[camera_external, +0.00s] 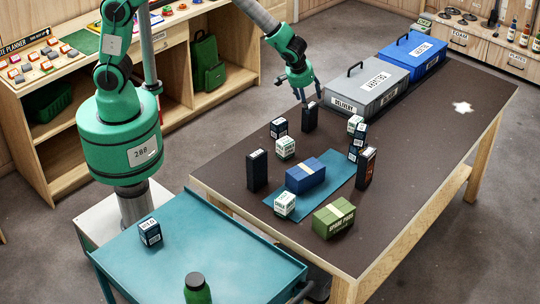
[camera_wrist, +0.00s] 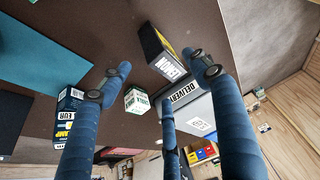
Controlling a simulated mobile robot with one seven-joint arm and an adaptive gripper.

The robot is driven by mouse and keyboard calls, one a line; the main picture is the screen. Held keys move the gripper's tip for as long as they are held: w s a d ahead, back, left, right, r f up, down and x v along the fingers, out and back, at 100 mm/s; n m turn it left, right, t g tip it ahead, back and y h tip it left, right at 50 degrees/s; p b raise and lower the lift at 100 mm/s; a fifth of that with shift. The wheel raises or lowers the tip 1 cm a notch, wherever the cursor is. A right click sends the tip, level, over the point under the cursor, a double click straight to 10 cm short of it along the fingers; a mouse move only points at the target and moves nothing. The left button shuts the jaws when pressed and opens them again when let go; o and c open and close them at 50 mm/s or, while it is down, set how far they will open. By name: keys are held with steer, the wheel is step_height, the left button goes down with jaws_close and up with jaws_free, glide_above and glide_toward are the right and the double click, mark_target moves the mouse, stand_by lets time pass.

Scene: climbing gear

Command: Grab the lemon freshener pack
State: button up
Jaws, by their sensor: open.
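A tall black pack (camera_external: 310,117) stands upright on the dark table, right below my gripper (camera_external: 306,94). In the wrist view a black pack with a yellow edge and a white label (camera_wrist: 158,46) shows beyond the fingertips, near the right finger; it may be the same one. My gripper (camera_wrist: 155,80) is open, its fingers spread with nothing held between them. Two other tall black packs stand on the table, one at the left (camera_external: 257,171) and one at the right (camera_external: 366,168).
White-and-green boxes (camera_external: 285,148), a navy box (camera_external: 279,127) and a stack at right stand close by. A blue box (camera_external: 305,177) lies on a teal mat (camera_external: 337,178). A green box (camera_external: 333,219) is in front. A grey delivery case (camera_external: 367,84) stands behind.

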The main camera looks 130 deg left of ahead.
mark_target(310, 107)
steer(key=shift+x, duration=2.6)
steer(key=shift+b, duration=0.3)
steer(key=shift+b+x, duration=0.5)
steer(key=shift+x, duration=2.05)
steer(key=shift+d+f, duration=0.1)
steer(key=shift+d, duration=0.1)
steer(key=shift+c, duration=0.5)
steer(key=shift+w, duration=0.1)
steer(key=c, duration=1.2)
